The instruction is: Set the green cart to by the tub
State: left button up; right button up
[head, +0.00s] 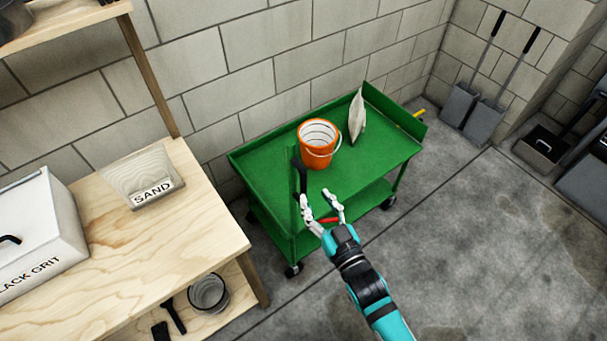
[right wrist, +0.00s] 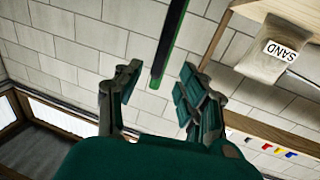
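The green cart (head: 262,168) stands on wheels against the block wall in the head view. Its top tray holds an orange bucket (head: 318,146) and a pale bag (head: 356,116). A clear container labelled SAND (head: 143,178) sits on the wooden bench; it also shows in the right wrist view (right wrist: 268,55). I cannot tell whether it is the tub. My right gripper (head: 320,203) is open at the cart's near side. In the right wrist view a dark bar with a green edge (right wrist: 170,45) lies just beyond the parted fingertips (right wrist: 160,78). My left gripper is out of view.
The wooden bench (head: 105,262) stands left of the cart, with a white BLACK GRIT bin (head: 38,232) on top and a bucket (head: 208,293) below. Shovels (head: 470,98) lean at the back right. Bare concrete floor (head: 475,235) lies right of the cart.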

aim_at(305, 182)
jog(key=x, duration=0.7)
jog(key=shift+w+a+p, duration=0.2)
jog(key=shift+w+p, duration=0.05)
jog(key=shift+p, duration=0.1)
jog(key=shift+c, duration=0.5)
grip_shut()
jog(key=shift+w+f, duration=0.1)
jog(key=shift+f, duration=0.15)
